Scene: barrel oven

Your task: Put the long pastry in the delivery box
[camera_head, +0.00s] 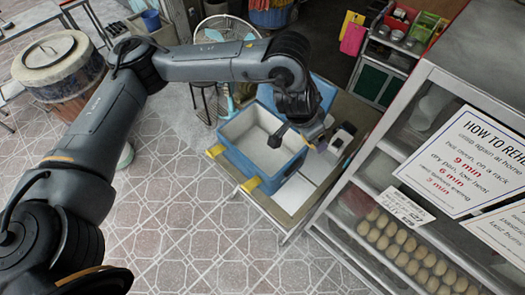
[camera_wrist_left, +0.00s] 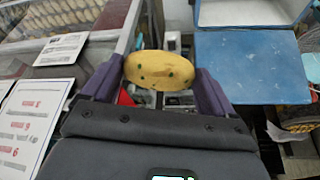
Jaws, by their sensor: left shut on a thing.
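The long pastry (camera_wrist_left: 158,70) is a golden-yellow oval with dark specks, held crosswise between the purple fingers of my left gripper (camera_wrist_left: 157,84) in the left wrist view. I cannot make the pastry out in the head view. There, my left gripper (camera_head: 300,133) is over the right side of the delivery box (camera_head: 240,168), a blue open box with a pale, empty-looking interior. The box's blue lid (camera_wrist_left: 250,68) and part of its pale inside show at the upper right of the wrist view. My right gripper is not in view.
The box stands on a small table (camera_head: 330,170). A glass cabinet (camera_head: 370,180) with several pastries (camera_head: 412,252) and a reheating sign (camera_head: 470,160) is close on the right. A barrel (camera_head: 62,75) and a fan (camera_head: 225,35) stand behind; tiled floor is clear at left.

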